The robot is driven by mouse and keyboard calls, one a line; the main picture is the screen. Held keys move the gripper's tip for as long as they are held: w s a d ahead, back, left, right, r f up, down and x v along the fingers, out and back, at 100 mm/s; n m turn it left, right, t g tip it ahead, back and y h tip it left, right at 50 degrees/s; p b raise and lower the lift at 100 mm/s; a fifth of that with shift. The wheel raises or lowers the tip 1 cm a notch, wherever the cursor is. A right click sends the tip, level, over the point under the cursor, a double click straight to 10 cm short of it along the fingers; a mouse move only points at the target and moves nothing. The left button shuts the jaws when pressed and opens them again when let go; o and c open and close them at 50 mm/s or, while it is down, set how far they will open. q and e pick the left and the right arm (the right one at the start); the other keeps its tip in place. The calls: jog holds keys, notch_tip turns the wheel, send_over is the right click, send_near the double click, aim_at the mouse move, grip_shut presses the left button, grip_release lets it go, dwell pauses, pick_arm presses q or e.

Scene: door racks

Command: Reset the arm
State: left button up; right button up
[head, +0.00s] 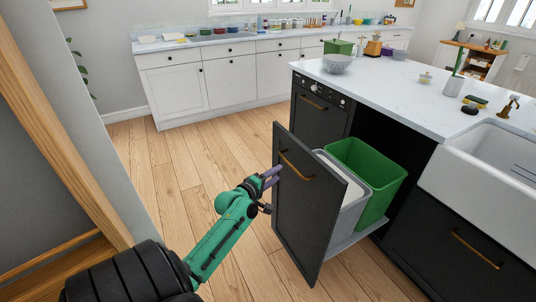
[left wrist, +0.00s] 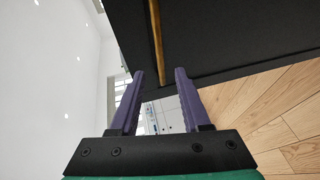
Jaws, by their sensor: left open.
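My left arm (head: 225,235) is green with a black base section and reaches in from the lower left. My left gripper (head: 272,176) has purple fingers and is at the front of the dark pull-out bin door, close to its brass handle (head: 297,166). In the left wrist view the two fingers (left wrist: 158,92) are apart with nothing between them. The handle (left wrist: 156,40) shows just beyond them, against the dark door panel (left wrist: 220,35). I cannot tell whether a finger touches the door. My right gripper is not in view.
The pull-out door (head: 305,205) stands open, with a grey bin (head: 350,205) and a green bin (head: 375,165) behind it. The island worktop (head: 400,95) and white sink (head: 485,165) are at right. Wooden floor (head: 165,175) is clear left of the door. A wall edge and wooden frame (head: 60,120) stand at left.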

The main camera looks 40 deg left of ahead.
pick_arm(q)
jog(key=v, duration=0.4)
jog(key=shift+s, duration=0.25)
